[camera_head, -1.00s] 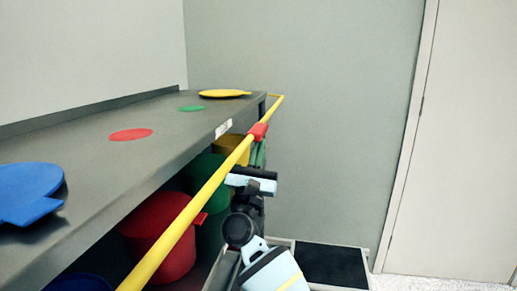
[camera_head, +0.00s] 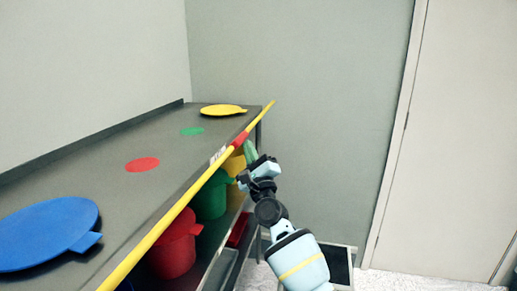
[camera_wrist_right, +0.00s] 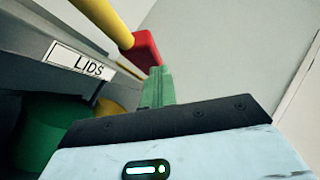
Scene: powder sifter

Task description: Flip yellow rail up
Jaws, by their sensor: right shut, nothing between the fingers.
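The yellow rail (camera_head: 190,198) runs along the front edge of the grey shelf top, close to the edge line. It carries a red sleeve (camera_head: 240,140) toward its far end. In the right wrist view the rail (camera_wrist_right: 105,20) crosses the upper left and its red sleeve (camera_wrist_right: 147,48) stands just beyond the green fingertips. My right gripper (camera_head: 250,150) is shut and empty, its green fingers just below and beside the sleeve; it also shows in the wrist view (camera_wrist_right: 158,85). I cannot tell if the fingers touch the sleeve. My left gripper is out of view.
Blue (camera_head: 48,232) and yellow (camera_head: 222,110) lids lie on the shelf top (camera_head: 105,185), with red and green discs. Red (camera_head: 172,255), green (camera_head: 209,198) and yellow bins stand below. A "LIDS" label (camera_wrist_right: 82,62) is on the edge. A wall and door stand at the right.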

